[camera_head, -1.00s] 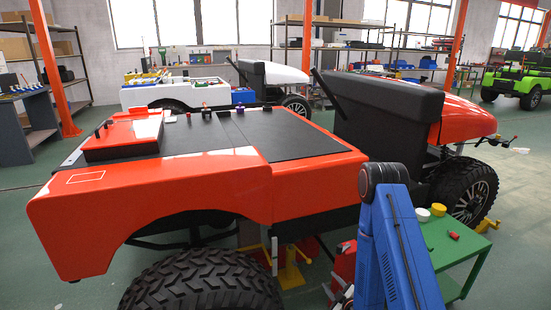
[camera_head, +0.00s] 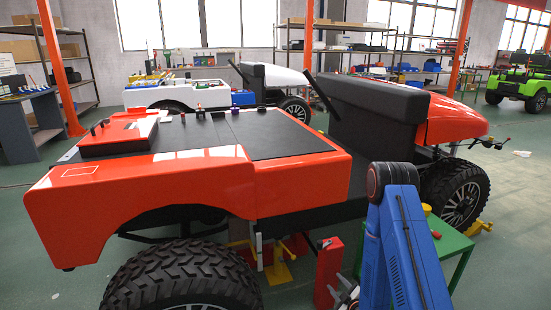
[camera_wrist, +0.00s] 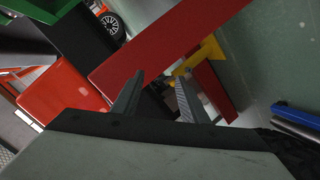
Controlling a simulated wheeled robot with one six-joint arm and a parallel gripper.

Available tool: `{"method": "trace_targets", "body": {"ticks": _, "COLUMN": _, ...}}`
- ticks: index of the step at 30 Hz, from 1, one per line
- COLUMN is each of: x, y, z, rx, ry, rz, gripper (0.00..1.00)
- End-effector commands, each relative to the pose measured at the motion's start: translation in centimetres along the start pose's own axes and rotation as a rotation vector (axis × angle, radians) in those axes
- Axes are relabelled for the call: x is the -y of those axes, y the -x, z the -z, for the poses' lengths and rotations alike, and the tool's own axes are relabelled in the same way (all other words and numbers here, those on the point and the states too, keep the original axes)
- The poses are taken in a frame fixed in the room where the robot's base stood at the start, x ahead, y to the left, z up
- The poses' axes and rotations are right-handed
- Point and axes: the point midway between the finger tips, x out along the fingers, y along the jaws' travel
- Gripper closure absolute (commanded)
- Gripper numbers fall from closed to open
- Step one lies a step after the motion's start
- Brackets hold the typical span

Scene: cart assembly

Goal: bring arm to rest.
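My blue arm (camera_head: 400,250) is folded at the lower right in the head view, with its black joint on top. My gripper (camera_head: 345,292) is partly seen low beside it, next to an upright red box (camera_head: 328,270). In the wrist view my gripper (camera_wrist: 158,92) has two grey fingers held apart, with nothing seen between them. A long red bar (camera_wrist: 165,40) lies beyond the fingertips; I cannot tell if they touch it.
The orange cart (camera_head: 200,190) with black wheels fills the left and middle. A green table (camera_head: 452,247) stands right behind my arm. A yellow stand (camera_head: 280,274) is under the cart. Open green floor (camera_head: 515,230) lies to the right.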

Motion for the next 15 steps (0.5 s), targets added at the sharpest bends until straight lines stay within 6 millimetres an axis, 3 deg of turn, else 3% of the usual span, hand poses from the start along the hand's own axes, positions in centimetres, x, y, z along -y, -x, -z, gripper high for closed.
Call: {"method": "trace_targets", "body": {"ticks": 15, "x": -3.4, "y": -0.3, "z": 2.2, "rx": 0.054, "ry": -0.029, "rz": 0.034, "gripper": 0.6}}
